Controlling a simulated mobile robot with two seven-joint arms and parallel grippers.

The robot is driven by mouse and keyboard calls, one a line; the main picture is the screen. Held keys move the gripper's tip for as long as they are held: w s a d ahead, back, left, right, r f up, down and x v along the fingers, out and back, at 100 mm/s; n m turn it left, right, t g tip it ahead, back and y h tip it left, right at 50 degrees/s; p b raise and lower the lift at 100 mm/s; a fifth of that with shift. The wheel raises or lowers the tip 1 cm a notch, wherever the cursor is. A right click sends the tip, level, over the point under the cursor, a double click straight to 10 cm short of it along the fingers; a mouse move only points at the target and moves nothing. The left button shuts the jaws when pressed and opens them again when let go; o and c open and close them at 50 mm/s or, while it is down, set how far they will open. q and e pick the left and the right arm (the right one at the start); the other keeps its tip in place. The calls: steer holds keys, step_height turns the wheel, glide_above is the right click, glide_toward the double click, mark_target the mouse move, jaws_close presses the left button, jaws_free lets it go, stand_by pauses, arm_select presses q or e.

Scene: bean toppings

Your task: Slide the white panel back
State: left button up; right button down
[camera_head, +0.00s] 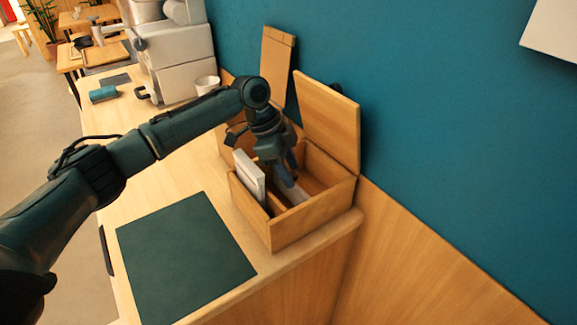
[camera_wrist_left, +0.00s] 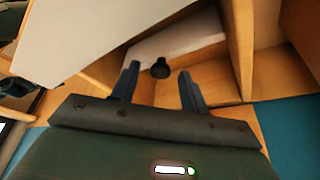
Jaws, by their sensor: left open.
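The wooden box (camera_head: 309,220) stands at the counter's wall-side edge with its lid (camera_head: 328,119) raised. A white panel (camera_head: 292,191) lies low inside it, partly hidden by my left gripper (camera_head: 288,173). In the left wrist view the white panel (camera_wrist_left: 190,40) carries a round black knob (camera_wrist_left: 160,68). My left gripper (camera_wrist_left: 157,84) is open, reaching down into the box, one finger on each side of the knob in the picture. Whether the fingers touch the knob I cannot tell. My right gripper is not in view.
A white upright block (camera_head: 248,176) stands at the box's left side, close to my left gripper; a large white surface (camera_wrist_left: 95,35) fills the wrist view's upper left. A dark green mat (camera_head: 185,258) lies in front. A white cup (camera_head: 207,84) and machine stand farther back.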

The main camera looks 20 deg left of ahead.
arm_select(q)
jaws_close()
stand_by(0.3)
steer(key=shift+w+d+r, duration=0.15)
steer(key=shift+d, duration=0.05)
steer(key=w+d, duration=0.1)
steer(key=w+d+p, duration=0.1)
steer(key=w, duration=0.1)
steer(key=shift+w+d, duration=0.15)
steer(key=shift+d, duration=0.05)
jaws_free()
